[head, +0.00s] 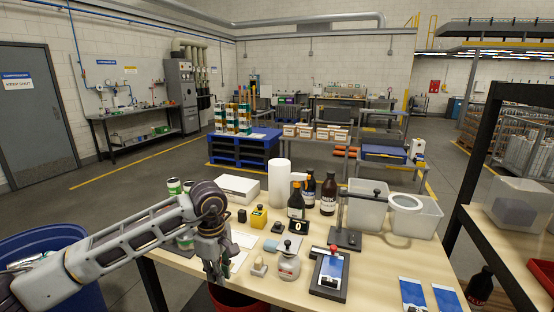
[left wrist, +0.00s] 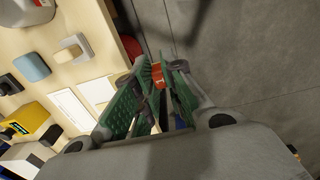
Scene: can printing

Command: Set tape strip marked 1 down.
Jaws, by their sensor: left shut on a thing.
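My left gripper (head: 217,278) is at the near left edge of the table, above a red bin. In the left wrist view its green-padded fingers (left wrist: 152,88) are shut on a small orange-red piece, the tape strip marked 1 (left wrist: 157,75). The mark on it is too small to read surely. The strip is hidden by the fingers in the head view. White cards lie on the table beside the gripper, one farther back (head: 243,239) and one partly behind the fingers (head: 238,261). My right gripper is not in view.
The red bin (head: 240,300) stands below the table edge. A grey-white bottle (head: 288,264), a small block on a pale base (head: 259,266) and a yellow box (head: 259,217) stand right of the gripper. A printing fixture (head: 329,275) and blue-white cards (head: 412,293) are farther right.

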